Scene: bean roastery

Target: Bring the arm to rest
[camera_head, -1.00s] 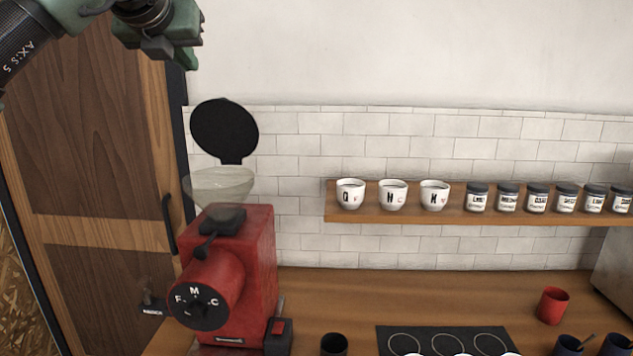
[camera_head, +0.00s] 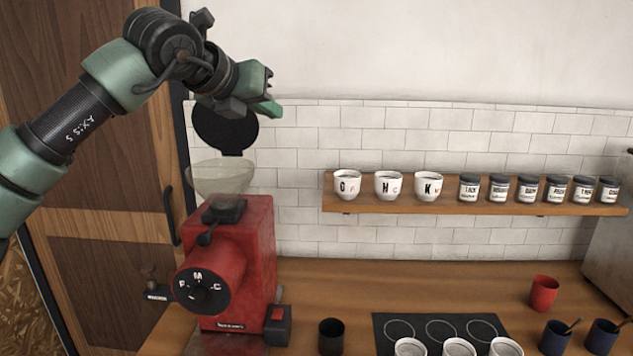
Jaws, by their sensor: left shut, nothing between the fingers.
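My left arm comes in from the left, bent, in front of the wooden door. My left gripper (camera_head: 262,101) is at the upper left of the head view, in front of the white wall. It shows above and a little right of the red grinder (camera_head: 245,265), and partly overlaps the grinder's raised black lid (camera_head: 224,133). The gripper is shut and holds nothing. My right gripper is not in view.
The grinder's clear hopper (camera_head: 220,176) is open. A wall shelf (camera_head: 450,202) holds three white cups and several jars. The counter bears a black mat (camera_head: 388,337), white cups, a dark cup (camera_head: 331,337), a red cup (camera_head: 543,293) and blue cups. The wall above the shelf is clear.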

